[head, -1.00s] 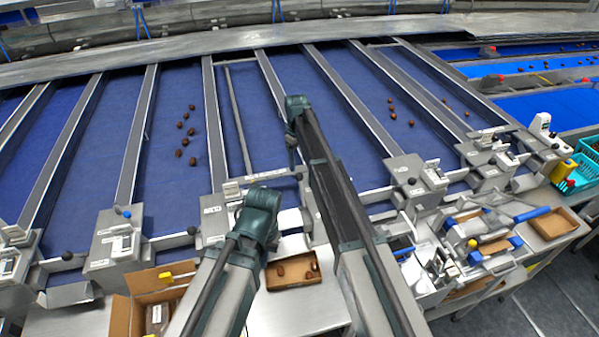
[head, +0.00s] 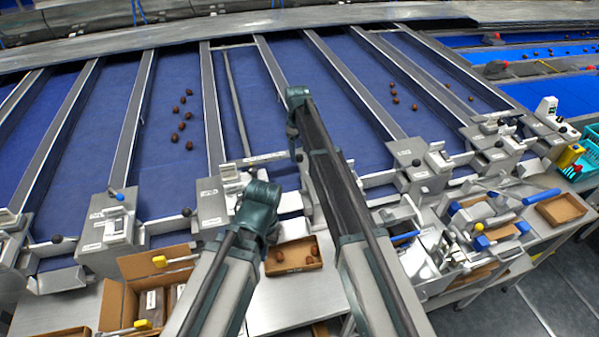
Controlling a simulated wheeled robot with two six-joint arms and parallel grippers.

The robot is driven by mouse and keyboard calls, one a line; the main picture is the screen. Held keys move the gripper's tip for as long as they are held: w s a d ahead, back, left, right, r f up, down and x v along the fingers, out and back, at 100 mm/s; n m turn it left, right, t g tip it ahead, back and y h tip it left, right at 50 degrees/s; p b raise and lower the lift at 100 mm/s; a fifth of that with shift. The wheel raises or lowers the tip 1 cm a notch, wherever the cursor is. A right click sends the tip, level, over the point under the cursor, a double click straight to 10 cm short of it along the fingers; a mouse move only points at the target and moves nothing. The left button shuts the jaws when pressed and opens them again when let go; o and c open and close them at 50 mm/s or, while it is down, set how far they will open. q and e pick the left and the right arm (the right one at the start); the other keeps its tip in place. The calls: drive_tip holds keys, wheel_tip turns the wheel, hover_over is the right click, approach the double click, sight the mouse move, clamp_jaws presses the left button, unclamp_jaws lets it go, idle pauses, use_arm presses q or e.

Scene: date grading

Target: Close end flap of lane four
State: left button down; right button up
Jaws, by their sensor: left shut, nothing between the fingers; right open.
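Several sloping blue lanes run down toward me between grey rails, with end flaps at their lower ends. Lane numbers are too small to read. A pale flap bar (head: 262,159) with a dark ball knob spans the middle lane, set higher than the flap (head: 165,226) of the lane to its left. I cannot tell which is lane four's. My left arm ends in a teal joint (head: 258,200) in front of the middle lane. My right arm reaches a teal joint (head: 298,95) over the lanes and bends down behind itself. Both gripper fingertips are hidden behind my arm links.
Dates (head: 183,125) lie on the lane left of centre. A shallow tray with several dates (head: 293,257) sits on the bench between my arms. An open cardboard box (head: 120,303) stands at the lower left. Metal trays and tools (head: 480,215) crowd the right bench.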

wheel_tip(320, 180, down, 7)
drive_tip(key=b, duration=0.6)
drive_tip(key=shift+w, duration=0.1)
clamp_jaws()
idle(1.1)
